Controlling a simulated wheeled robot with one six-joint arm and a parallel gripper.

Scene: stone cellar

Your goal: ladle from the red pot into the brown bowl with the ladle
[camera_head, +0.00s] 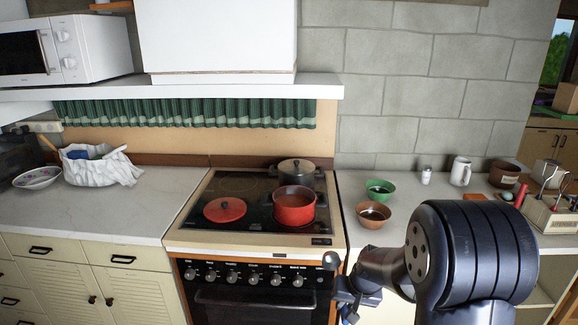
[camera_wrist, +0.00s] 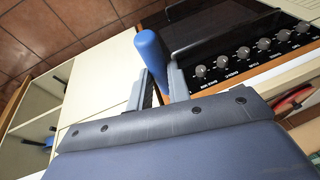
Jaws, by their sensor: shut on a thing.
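The red pot (camera_head: 294,213) stands open on the stove's right front, with dark contents. The brown bowl (camera_head: 373,223) sits on the counter right of the stove and has something dark inside. My gripper (camera_head: 347,299) is low in front of the stove's right front corner, below and apart from both pot and bowl. In the wrist view my gripper (camera_wrist: 160,88) is shut on a blue rounded handle (camera_wrist: 151,52), which looks like the ladle's.
A red lid (camera_head: 225,209) lies on the hob (camera_head: 251,187), and a dark pot (camera_head: 297,172) stands behind the red pot. A green bowl (camera_head: 380,192) is behind the brown bowl. A shaker (camera_head: 426,176), mug (camera_head: 460,172) and utensil box (camera_head: 552,213) stand further right. The left counter is mostly clear.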

